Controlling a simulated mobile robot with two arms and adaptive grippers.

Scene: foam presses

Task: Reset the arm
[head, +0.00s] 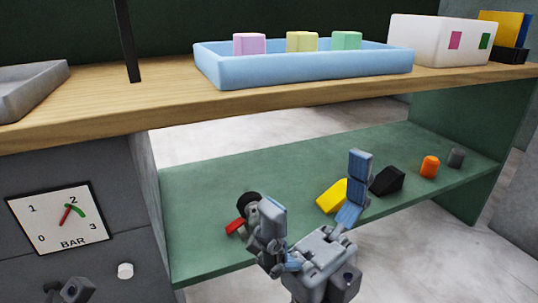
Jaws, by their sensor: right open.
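My right gripper (314,190) is in the lower middle of the head view, in front of the green lower shelf (210,185). Its two blue-padded fingers are spread wide apart, with nothing between them that I can see it holding. Its left finger overlaps a red and black item (236,226) in the picture, and its right finger overlaps a yellow block (331,197). Whether the fingers touch either of these I cannot tell.
A wooden top (150,107) carries a blue tray (300,72) with three pastel blocks, a white box (430,38) and a grey tray (30,88). Black, orange and grey pieces lie right on the shelf. A BAR gauge (62,222) is at left.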

